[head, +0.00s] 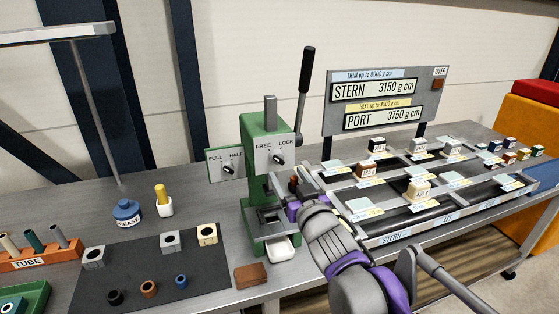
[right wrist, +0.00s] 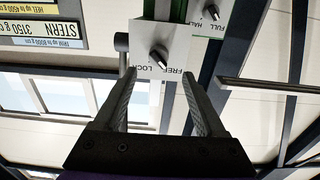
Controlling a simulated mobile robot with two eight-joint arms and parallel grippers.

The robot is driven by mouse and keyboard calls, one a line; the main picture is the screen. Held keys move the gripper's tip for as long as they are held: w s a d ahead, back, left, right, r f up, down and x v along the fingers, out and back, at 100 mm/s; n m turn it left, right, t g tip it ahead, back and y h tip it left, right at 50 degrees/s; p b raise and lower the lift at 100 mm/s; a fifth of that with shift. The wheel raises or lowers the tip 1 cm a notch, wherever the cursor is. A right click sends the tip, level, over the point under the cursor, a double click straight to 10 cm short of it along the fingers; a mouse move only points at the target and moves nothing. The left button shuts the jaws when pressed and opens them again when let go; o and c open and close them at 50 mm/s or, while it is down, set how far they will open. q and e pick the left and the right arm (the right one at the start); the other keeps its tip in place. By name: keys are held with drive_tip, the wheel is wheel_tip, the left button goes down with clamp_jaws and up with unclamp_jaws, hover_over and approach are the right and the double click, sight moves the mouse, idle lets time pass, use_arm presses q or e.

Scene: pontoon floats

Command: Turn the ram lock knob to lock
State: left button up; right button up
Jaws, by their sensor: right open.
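The ram lock knob (head: 277,158) is a small black knob on the white FREE/LOCK plate of the green press (head: 253,190). In the right wrist view, upside down, the knob (right wrist: 158,57) has its pale tip tilted toward FREE. My right gripper (head: 287,182) is in front of the press, just below the plate in the head view. In the right wrist view its fingers (right wrist: 159,76) are open and empty, with the knob showing between and beyond the tips, apart from them. My left gripper is not in view.
The FULL/HALF plate (head: 227,163) sits left of the knob. The black-gripped lever (head: 306,72) rises at the press's right. The tray frame (head: 400,222) with weights and the STERN/PORT display (head: 385,100) stand to the right. A grease pot (head: 126,212) and dark mat (head: 150,275) lie left.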

sight(280, 162)
drive_tip(key=p+x, duration=0.1)
drive_tip(key=x, duration=0.6)
drive_tip(key=shift+w+d+f, duration=0.1)
drive_tip(key=shift+w, duration=0.1)
drive_tip(key=shift+c, duration=0.3)
clamp_jaws()
